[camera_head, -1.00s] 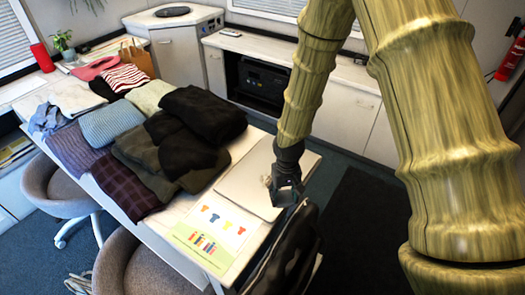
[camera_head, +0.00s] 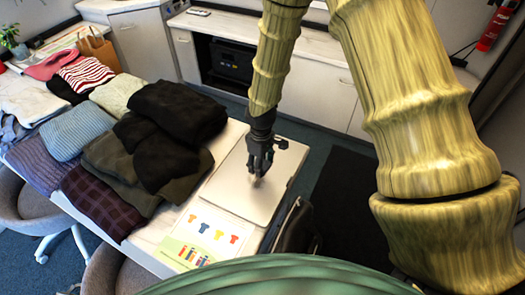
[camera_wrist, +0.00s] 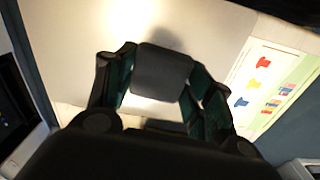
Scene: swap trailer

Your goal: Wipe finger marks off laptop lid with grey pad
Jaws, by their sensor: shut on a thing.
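The closed laptop's pale lid (camera_head: 232,190) lies flat on the near right end of the table, and it also fills much of the wrist view (camera_wrist: 215,45). My gripper (camera_head: 260,165) points down over the lid's middle. In the wrist view my gripper (camera_wrist: 160,85) is shut on the grey pad (camera_wrist: 163,70), which sits between the fingertips. The pad's underside is hidden, so I cannot tell whether it touches the lid.
A printed card with coloured shirts (camera_head: 213,235) lies beside the lid on the near side. Folded clothes (camera_head: 150,140) cover the table to the left. A black bag (camera_head: 297,230) is at the table's right edge. A chair (camera_head: 120,270) stands in front.

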